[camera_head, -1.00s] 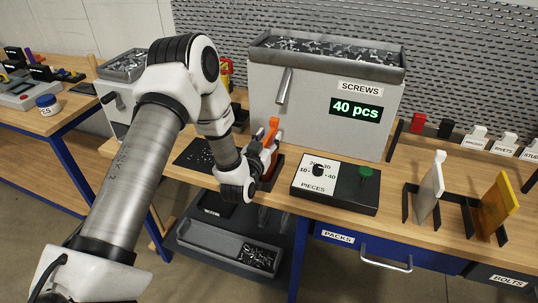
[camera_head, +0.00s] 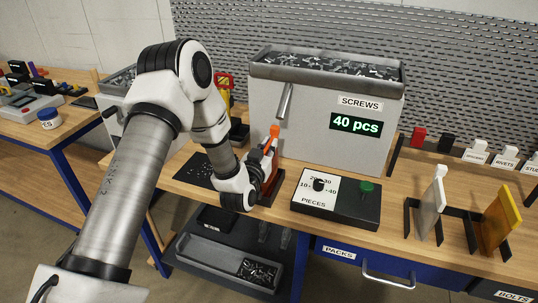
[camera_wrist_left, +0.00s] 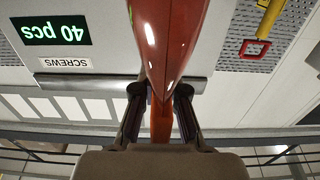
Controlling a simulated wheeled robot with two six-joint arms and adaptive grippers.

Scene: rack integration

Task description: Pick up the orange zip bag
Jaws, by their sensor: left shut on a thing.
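The orange zip bag (camera_head: 274,133) stands upright beneath the screw dispenser's spout in the head view, with its lower part dark red in shadow. In the left wrist view the bag (camera_wrist_left: 168,45) rises between the fingers and fills the upper middle. My left gripper (camera_head: 262,168) is shut on the bag; its dark fingertips (camera_wrist_left: 161,92) press on both sides of it in the wrist view. The gripper body hides part of the bag in the head view. Whether the bag's bottom touches its stand is hard to tell. My right gripper is out of view.
The grey screw dispenser (camera_head: 318,130) with a "40 pcs" display (camera_head: 356,123) stands close behind. A black control box (camera_head: 345,208) is just right. White and yellow panels (camera_head: 497,220) stand in black holders farther right. A dark mat lies to the left.

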